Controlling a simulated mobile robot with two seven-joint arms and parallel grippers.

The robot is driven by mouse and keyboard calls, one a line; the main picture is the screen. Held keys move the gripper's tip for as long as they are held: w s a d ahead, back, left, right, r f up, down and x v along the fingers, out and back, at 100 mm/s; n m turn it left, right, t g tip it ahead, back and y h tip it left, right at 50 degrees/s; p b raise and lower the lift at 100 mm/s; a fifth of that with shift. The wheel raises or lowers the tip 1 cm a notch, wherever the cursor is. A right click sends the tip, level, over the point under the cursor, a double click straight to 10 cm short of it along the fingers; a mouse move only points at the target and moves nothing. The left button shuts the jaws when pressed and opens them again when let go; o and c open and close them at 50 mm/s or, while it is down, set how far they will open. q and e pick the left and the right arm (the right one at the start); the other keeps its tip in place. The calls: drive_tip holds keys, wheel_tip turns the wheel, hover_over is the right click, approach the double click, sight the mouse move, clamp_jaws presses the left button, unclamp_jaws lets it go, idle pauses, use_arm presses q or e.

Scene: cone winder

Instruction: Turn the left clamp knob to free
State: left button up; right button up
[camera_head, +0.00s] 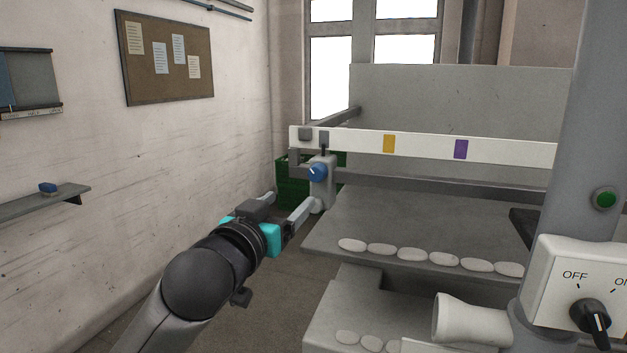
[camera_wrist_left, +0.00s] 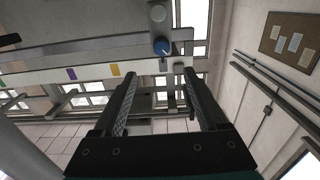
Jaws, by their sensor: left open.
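The left clamp knob (camera_head: 317,172) is blue with a pale pointer mark. It sits on a grey clamp block (camera_head: 322,190) at the left end of the white rail (camera_head: 345,140). My left gripper (camera_head: 293,200) is open and empty, in front of and below the knob. In the left wrist view, the knob (camera_wrist_left: 161,47) shows beyond the fingertips, roughly centred between the two fingers (camera_wrist_left: 161,76). The fingers look apart from it. My right gripper is not in view.
The rail carries a yellow mark (camera_head: 389,144) and a purple mark (camera_head: 461,149). A grey machine shelf (camera_head: 400,225) with several white oval pieces lies to the right. A green crate (camera_head: 292,186) stands behind the clamp. A switch box (camera_head: 560,285) is at the lower right.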

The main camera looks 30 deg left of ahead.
sight(315, 176)
use_arm(q)
drive_tip(key=x, duration=0.6)
drive_tip(key=p+x, duration=0.1)
drive_tip(key=x, duration=0.5)
drive_tip(key=shift+w+a, duration=0.25)
drive_tip(key=shift+p+x, duration=0.45)
drive_tip(key=shift+x, duration=0.35)
clamp_jaws()
